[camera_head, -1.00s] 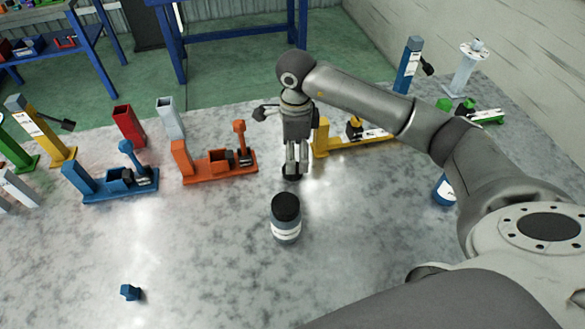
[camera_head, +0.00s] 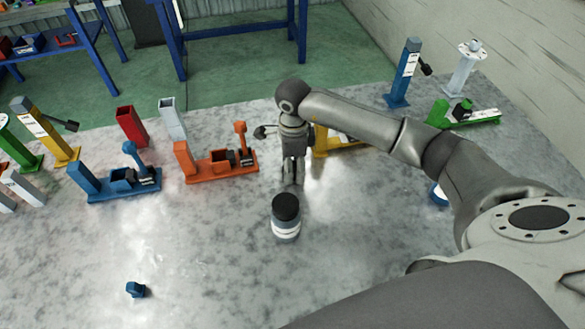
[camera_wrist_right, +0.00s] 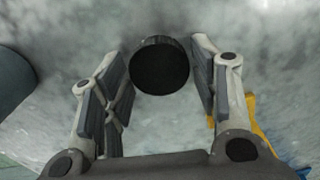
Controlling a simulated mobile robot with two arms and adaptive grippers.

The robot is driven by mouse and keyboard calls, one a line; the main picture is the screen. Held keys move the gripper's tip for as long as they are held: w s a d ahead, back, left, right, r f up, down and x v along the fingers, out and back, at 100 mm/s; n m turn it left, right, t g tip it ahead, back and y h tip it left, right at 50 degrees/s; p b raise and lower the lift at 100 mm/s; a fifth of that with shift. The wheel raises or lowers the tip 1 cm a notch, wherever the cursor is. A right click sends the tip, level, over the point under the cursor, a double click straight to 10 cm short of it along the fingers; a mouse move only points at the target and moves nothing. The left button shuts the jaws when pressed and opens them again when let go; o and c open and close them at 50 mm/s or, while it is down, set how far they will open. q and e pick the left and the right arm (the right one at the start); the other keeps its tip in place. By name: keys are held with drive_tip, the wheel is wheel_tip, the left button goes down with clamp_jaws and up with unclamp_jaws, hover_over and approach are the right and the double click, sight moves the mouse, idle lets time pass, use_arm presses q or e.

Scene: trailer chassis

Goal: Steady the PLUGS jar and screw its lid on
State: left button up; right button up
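My right gripper (camera_head: 292,182) points down just behind the jar. In the right wrist view its fingers (camera_wrist_right: 160,80) are apart, one on each side of a round black lid (camera_wrist_right: 160,68), with narrow gaps showing. My left gripper is out of view.
An orange jack (camera_head: 215,165) and a blue jack (camera_head: 115,182) stand at left. A yellow jack (camera_head: 335,145) is close behind my right arm. Another blue jar (camera_head: 438,194) is partly hidden by that arm. A small blue part (camera_head: 135,289) lies front left; the table around it is clear.

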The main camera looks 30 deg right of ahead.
drive_tip(key=shift+c, duration=1.2)
drive_tip(key=shift+r, duration=0.1)
wheel_tip(320, 180, up, 10)
drive_tip(key=b, duration=0.2)
